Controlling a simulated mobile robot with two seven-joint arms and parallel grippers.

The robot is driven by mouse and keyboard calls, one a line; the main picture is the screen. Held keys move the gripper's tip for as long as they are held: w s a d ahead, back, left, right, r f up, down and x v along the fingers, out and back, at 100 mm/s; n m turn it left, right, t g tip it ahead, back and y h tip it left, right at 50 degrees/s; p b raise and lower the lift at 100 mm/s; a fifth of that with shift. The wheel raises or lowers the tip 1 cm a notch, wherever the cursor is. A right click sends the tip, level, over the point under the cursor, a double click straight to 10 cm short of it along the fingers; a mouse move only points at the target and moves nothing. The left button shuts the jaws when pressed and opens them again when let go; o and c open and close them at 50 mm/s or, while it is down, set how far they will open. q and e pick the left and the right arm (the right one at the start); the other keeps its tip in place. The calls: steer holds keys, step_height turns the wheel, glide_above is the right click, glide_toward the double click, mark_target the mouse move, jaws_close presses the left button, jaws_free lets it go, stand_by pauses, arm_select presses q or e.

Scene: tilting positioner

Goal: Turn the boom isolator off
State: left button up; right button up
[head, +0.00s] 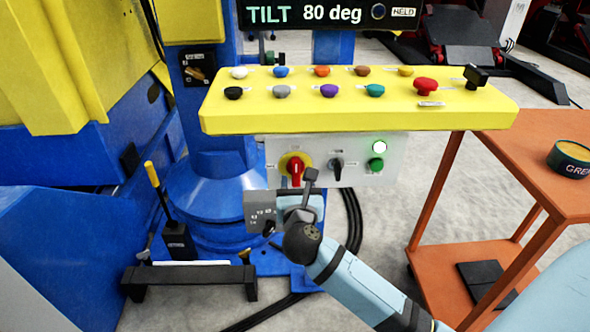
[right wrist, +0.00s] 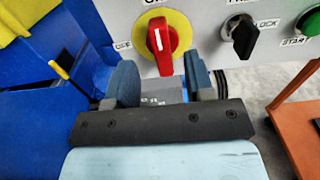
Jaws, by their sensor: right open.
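The red rotary switch (head: 295,170) with a yellow backing plate sits on the light grey panel (head: 345,150) under the yellow console. In the right wrist view its red handle (right wrist: 160,43) stands upright, pointing to a label at the top edge, with OFF at its left. Its name label is too small to read. My right gripper (head: 298,192) is just below the switch; in the right wrist view its two fingers (right wrist: 162,78) are open, spread below the handle, with nothing between them held. My left gripper is not in view.
A black LOCK knob (right wrist: 240,37) and green START button (right wrist: 308,20) are right of the switch. Above juts the yellow console (head: 350,110) with several coloured buttons and a red mushroom button (head: 425,86). An orange cart (head: 545,175) stands right; a blue pedestal (head: 215,190) stands left.

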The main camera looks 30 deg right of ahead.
mark_target(296, 170)
steer(key=b+x, duration=0.1)
steer(key=x, duration=0.5)
steer(key=shift+w+d, duration=0.2)
steer(key=shift+w, duration=0.15)
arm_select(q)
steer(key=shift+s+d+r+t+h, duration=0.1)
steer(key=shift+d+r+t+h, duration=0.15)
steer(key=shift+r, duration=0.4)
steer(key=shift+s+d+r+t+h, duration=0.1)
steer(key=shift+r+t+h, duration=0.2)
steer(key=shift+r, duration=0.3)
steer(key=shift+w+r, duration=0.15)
arm_select(e)
jaws_close()
